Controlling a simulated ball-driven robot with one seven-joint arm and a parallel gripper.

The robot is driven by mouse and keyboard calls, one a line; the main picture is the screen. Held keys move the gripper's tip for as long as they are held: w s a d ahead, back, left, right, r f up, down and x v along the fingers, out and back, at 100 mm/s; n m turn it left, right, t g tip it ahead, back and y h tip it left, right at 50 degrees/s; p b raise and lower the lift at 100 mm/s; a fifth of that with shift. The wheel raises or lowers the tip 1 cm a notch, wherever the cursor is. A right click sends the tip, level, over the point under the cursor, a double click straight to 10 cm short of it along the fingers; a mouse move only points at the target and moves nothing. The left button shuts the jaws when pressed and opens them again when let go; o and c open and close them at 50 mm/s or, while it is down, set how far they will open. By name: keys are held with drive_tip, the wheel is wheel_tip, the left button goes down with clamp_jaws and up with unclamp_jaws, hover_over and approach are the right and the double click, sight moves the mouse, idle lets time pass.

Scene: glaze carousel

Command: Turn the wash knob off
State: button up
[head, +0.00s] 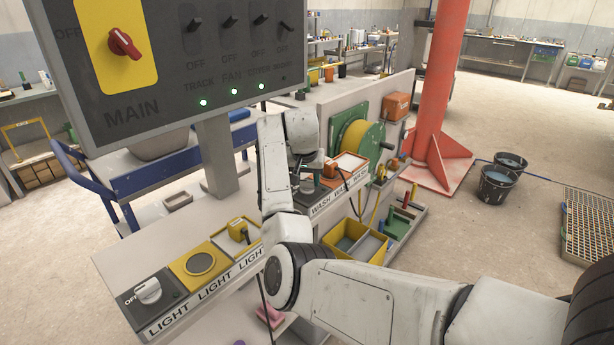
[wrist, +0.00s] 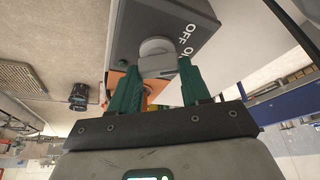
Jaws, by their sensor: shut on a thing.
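The wash knob (wrist: 157,47) is a round grey dial with a flat grip bar, on a dark grey box (wrist: 130,22) marked OFF and ON in the wrist view. My gripper (wrist: 157,72) has its two green fingers on either side of the knob's grip bar and is shut on it. In the head view my gripper (head: 306,186) is at the bench behind the WASH label (head: 322,207). My arm and gripper hide the knob there, and I cannot tell its exact setting.
A similar white light knob (head: 148,291) sits at the bench's front left, beside yellow units. A grey control panel (head: 180,60) with a red main switch (head: 124,43) hangs above. A red post (head: 440,90) and black buckets (head: 497,184) stand to the right.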

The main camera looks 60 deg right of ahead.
drive_tip(key=n+p, duration=0.1)
drive_tip(key=p, duration=0.1)
drive_tip(key=n+p, duration=0.1)
drive_tip(key=p, duration=0.1)
drive_tip(key=shift+s+r+n+t+y, duration=0.1)
drive_tip(key=shift+r+n+t+y, duration=0.25)
drive_tip(key=shift+n+t+y, duration=0.05)
drive_tip(key=n+p, duration=0.2)
drive_tip(key=p, duration=0.1)
drive_tip(key=shift+f+n+t+y, duration=0.1)
drive_tip(key=shift+n+t+y, duration=0.2)
drive_tip(key=shift+n+t, duration=0.1)
drive_tip(key=n+y+p, duration=0.1)
drive_tip(key=n+p, duration=0.1)
drive_tip(key=n, duration=0.1)
drive_tip(key=shift+f+t, duration=0.1)
drive_tip(key=shift+t, duration=0.3)
drive_tip(key=shift+f+n+y+p, duration=0.1)
drive_tip(key=shift+n+y+p, duration=0.45)
drive_tip(key=shift+n, duration=0.75)
drive_tip(key=o, duration=1.1)
drive_tip(key=shift+c, duration=0.2)
